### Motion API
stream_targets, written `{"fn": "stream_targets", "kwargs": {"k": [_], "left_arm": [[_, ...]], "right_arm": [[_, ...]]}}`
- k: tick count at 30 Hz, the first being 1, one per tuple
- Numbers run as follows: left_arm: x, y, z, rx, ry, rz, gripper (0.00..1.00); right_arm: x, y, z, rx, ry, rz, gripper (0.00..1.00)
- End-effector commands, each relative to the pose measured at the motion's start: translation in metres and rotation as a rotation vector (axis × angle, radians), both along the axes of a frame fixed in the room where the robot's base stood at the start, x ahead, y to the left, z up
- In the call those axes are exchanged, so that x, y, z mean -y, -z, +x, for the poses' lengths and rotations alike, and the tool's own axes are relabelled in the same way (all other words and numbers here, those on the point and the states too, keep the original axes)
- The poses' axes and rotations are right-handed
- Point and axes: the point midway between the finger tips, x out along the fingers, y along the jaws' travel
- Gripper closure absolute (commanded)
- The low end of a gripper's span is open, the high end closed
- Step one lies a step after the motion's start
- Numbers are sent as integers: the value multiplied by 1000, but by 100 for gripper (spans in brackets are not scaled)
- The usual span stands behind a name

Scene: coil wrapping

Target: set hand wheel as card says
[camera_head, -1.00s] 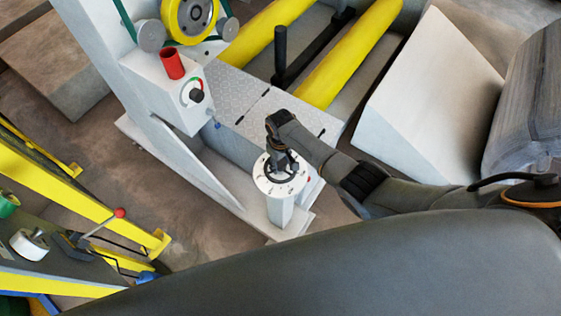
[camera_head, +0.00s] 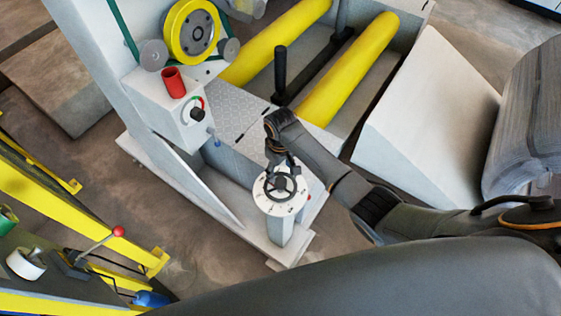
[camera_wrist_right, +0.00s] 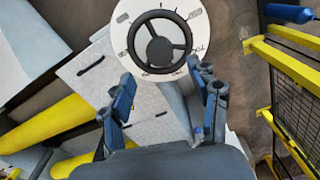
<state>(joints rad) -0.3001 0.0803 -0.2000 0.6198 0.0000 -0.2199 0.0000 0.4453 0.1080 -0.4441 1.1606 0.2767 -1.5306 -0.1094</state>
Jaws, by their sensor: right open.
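The black hand wheel (camera_head: 279,186) sits on a round white dial plate with marks (camera_head: 268,203), on top of a white post (camera_head: 279,231). It also shows in the right wrist view (camera_wrist_right: 160,42), with a rim and three spokes. My right gripper (camera_head: 279,163) is above and just behind the wheel in the head view. In the right wrist view its two fingers (camera_wrist_right: 165,92) are spread with nothing between them, and the wheel lies beyond the tips, apart from them. The card is not recognisable in these views. My left gripper is not in view.
Yellow rollers (camera_head: 350,70) lie behind. A yellow frame (camera_head: 75,215) with a red-knobbed lever (camera_head: 118,231) stands at left. A white wedge block (camera_head: 430,105) is at right.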

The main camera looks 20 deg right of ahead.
Motion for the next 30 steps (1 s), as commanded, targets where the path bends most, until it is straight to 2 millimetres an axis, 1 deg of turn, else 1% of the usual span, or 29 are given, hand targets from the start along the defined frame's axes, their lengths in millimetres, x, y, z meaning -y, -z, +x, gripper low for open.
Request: {"fn": "stream_targets", "kwargs": {"k": [1,3,6,9,27,29,30], "left_arm": [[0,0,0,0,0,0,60],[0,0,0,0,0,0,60],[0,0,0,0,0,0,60],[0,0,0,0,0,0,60],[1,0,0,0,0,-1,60],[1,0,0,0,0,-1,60],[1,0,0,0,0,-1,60]], "right_arm": [[0,-9,0,2,-1,0,38],[0,-20,0,2,0,0,38],[0,-31,0,1,1,0,38],[0,-37,0,-1,1,0,38],[0,-39,-1,-1,0,0,38],[-1,-38,-4,0,1,4,38],[-2,-36,-9,4,1,9,38]]}}
